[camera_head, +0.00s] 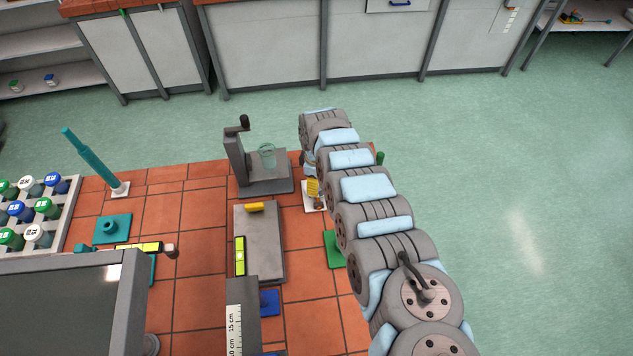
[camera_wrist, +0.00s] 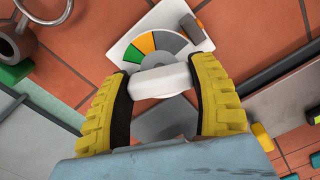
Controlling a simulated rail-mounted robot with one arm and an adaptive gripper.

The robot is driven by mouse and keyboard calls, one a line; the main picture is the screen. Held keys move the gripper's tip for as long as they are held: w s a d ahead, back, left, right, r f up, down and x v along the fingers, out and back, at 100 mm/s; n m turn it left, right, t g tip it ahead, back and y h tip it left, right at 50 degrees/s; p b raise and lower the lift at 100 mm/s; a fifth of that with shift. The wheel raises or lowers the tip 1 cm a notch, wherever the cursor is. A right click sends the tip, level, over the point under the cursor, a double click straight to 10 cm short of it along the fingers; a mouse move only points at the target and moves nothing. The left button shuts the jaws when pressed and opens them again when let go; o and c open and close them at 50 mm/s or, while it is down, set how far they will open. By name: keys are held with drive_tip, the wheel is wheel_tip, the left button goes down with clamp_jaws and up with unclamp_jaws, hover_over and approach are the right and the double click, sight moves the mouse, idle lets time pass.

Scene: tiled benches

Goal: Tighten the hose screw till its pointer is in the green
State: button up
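The hose screw shows in the wrist view as a white bar-shaped handle (camera_wrist: 160,82) in front of a dial (camera_wrist: 158,44) on a white plate (camera_wrist: 125,52). The dial has green, orange and grey sectors; I cannot make out which one the pointer is on. My gripper's yellow ribbed fingers (camera_wrist: 160,95) stand on either side of the handle and appear to press on its two ends. In the head view the white plate (camera_head: 311,204) lies at the bench's right side, with a yellow finger of my gripper (camera_head: 313,187) over it, and my arm hides much of that area.
A grey stand with a crank (camera_head: 262,184) stands just left of the plate. A grey slab (camera_head: 258,262) with a yellow block (camera_head: 254,206) and a green pad (camera_head: 333,248) lie nearer. A rack of capped bottles (camera_head: 66,222) and a dark screen (camera_head: 55,305) are left.

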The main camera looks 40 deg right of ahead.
drive_tip(key=shift+r+m+p, duration=0.15)
drive_tip(key=shift+m+p, duration=0.45)
drive_tip(key=shift+m, duration=0.1)
drive_tip(key=shift+c, duration=0.2)
drive_tip(key=shift+m, duration=0.6)
drive_tip(key=shift+p, duration=0.3)
drive_tip(key=shift+m+p, duration=0.3)
drive_tip(key=shift+m, duration=1)
